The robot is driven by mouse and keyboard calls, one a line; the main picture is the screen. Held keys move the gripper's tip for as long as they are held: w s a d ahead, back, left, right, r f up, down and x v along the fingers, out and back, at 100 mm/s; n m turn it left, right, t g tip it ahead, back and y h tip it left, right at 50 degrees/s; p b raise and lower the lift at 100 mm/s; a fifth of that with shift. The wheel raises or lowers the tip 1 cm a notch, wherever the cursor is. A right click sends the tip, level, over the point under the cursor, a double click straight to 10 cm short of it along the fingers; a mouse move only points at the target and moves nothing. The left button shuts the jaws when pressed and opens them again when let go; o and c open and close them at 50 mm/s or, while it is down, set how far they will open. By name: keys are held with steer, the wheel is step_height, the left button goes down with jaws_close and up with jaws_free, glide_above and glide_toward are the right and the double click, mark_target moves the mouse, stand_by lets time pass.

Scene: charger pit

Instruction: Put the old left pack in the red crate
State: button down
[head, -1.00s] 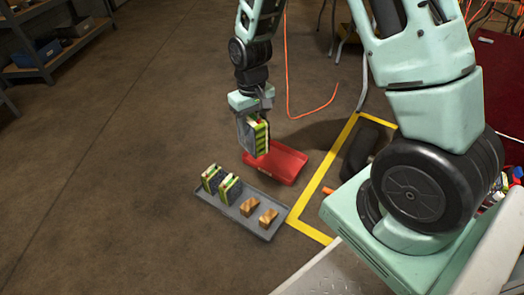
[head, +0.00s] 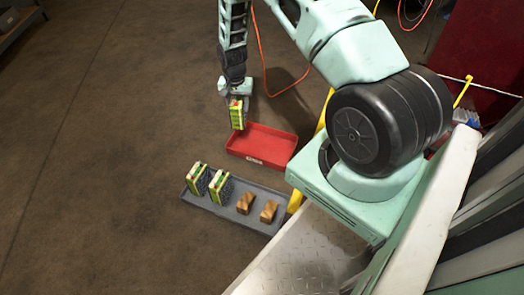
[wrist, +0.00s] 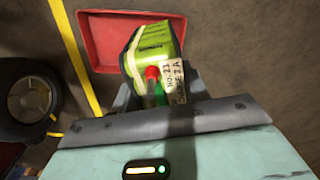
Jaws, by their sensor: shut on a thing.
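My gripper (head: 238,100) is shut on a green and yellow pack (head: 238,117), which hangs upright in the air at the far left of the red crate (head: 262,141). In the wrist view the pack (wrist: 155,45) sits between the jaws, showing a red cap, a green part and a white label with black lettering. The red crate (wrist: 96,58) shows behind and to the left of the pack there. The crate is open on top, and the part of its floor that I see is empty.
A grey tray (head: 228,212) stands in front of the crate, holding two green and white packs (head: 208,182) and two brown blocks (head: 257,208). A yellow floor line (wrist: 75,50) runs beside the crate. Bare floor lies to the left.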

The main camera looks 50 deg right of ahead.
steer(key=d+f+m+b, duration=0.1)
steer(key=d+f+b, duration=0.1)
steer(key=f, duration=0.7)
steer(key=d+f+m+b, duration=0.2)
steer(key=f+b, duration=0.3)
steer(key=f, duration=0.3)
steer(key=shift+s+d+f, duration=0.2)
steer(key=shift+d+f, duration=0.15)
steer(key=shift+d, duration=0.5)
steer(key=shift+f, duration=0.15)
steer(key=c, duration=0.7)
jaws_free()
